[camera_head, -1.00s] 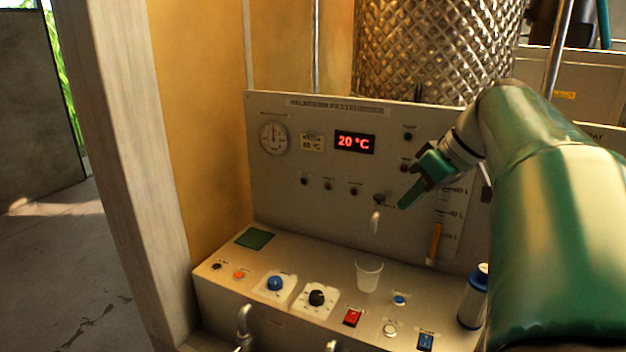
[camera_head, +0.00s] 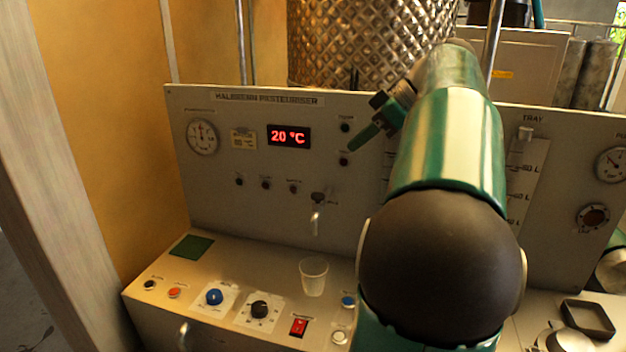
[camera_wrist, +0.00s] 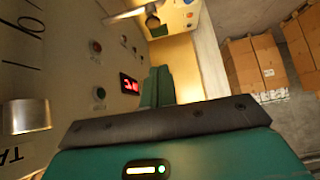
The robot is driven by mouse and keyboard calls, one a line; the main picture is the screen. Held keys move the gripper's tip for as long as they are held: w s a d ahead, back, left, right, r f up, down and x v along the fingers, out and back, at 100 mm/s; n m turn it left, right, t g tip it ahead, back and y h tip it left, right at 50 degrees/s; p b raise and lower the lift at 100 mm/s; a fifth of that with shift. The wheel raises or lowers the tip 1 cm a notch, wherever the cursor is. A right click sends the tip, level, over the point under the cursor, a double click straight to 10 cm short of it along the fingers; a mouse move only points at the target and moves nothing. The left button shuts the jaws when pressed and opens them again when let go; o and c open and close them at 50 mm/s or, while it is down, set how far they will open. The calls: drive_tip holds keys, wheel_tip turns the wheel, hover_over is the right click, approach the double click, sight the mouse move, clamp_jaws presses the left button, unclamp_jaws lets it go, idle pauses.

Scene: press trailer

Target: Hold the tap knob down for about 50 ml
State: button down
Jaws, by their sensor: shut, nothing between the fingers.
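The tap (camera_head: 316,222) sticks out of the upright panel, its spout pointing down and its dark knob (camera_head: 318,198) on top. A pale cup (camera_head: 313,277) stands upright on the console below the spout; whether it holds liquid cannot be told. My gripper (camera_head: 357,147) is shut and empty, up and to the right of the knob, apart from it, in front of the panel. In the wrist view my shut green fingers (camera_wrist: 157,88) point along the panel; the tap shows at the top edge (camera_wrist: 135,12).
The console (camera_head: 150,310) carries a blue button (camera_head: 214,297), a black dial (camera_head: 259,309) and a red switch (camera_head: 299,327). A red display (camera_head: 289,136) reads 20 °C. A black tray (camera_head: 588,319) lies at the right. In the wrist view, cardboard boxes (camera_wrist: 258,62) stand beyond the trailer.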

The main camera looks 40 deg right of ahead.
drive_tip(key=shift+w+d+r, duration=0.1)
drive_tip(key=shift+d+r, duration=0.05)
drive_tip(key=shift+d, duration=0.15)
drive_tip(key=shift+a, duration=0.1)
hover_over(318, 199)
drive_tip(key=d, duration=0.2)
drive_tip(key=f, duration=0.7)
drive_tip(key=shift+a+f, duration=0.2)
drive_tip(key=shift+f, duration=0.15)
drive_tip(key=f, duration=0.3)
drive_tip(key=shift+s+f, duration=0.2)
drive_tip(key=shift+f, duration=0.05)
drive_tip(key=shift+d, duration=0.1)
